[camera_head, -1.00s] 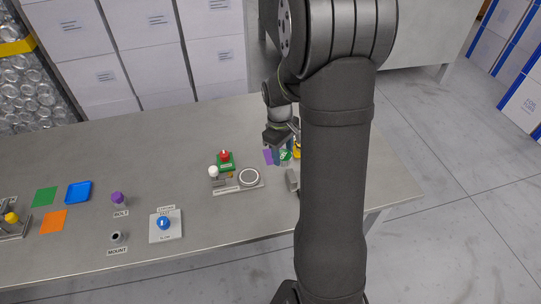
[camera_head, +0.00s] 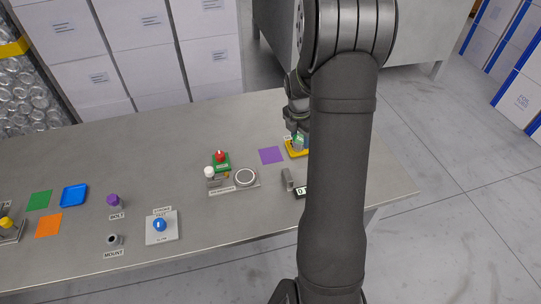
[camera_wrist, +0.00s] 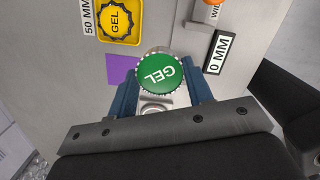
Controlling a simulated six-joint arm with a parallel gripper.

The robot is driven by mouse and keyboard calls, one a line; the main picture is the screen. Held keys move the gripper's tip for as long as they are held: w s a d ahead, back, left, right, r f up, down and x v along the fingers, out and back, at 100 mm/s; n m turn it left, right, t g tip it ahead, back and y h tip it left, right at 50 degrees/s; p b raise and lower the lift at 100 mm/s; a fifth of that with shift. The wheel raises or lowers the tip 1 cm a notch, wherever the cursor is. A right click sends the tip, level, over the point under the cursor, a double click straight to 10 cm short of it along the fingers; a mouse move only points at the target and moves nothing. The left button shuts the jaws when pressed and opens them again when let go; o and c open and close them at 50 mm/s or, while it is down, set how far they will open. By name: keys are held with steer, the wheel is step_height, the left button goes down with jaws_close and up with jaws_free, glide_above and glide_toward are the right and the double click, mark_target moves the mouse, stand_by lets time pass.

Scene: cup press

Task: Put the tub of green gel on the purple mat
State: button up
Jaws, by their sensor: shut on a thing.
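My gripper (camera_wrist: 166,95) is shut on the tub of green gel (camera_wrist: 168,75), a round tub with a green lid marked GEL, between its blue fingers. The purple mat (camera_head: 271,155) lies flat and bare, left of the tub. It also shows in the wrist view (camera_wrist: 119,69), partly hidden by a finger. The yellow GEL piece (camera_wrist: 119,38) is above it there.
A grey block (camera_head: 287,179) and a "0 MM" display (camera_wrist: 215,52) stand near. Table left of these holds several small items.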

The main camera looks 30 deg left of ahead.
steer(key=shift+w+d+f+n, duration=0.15)
steer(key=shift+w+n, duration=0.45)
steer(key=shift+n, duration=0.3)
steer(key=shift+a+f, duration=0.15)
steer(key=shift+a, duration=0.15)
steer(key=a+f, duration=0.2)
steer(key=a, duration=0.1)
steer(key=s+a+f, duration=0.1)
steer(key=a+f, duration=0.1)
steer(key=a, duration=0.2)
steer(key=a+f, duration=0.2)
steer(key=a, duration=0.2)
steer(key=shift+s+f, duration=0.15)
steer(key=shift+f, duration=0.15)
steer(key=shift+d+f, duration=0.1)
steer(key=shift+f, duration=1.85)
steer(key=shift+f, duration=0.15)
steer(key=o, duration=1.1)
steer(key=shift+c, duration=0.2)
step_height(320, 180, up, 12)
steer(key=s, duration=0.1)
steer(key=shift+s+a, duration=0.2)
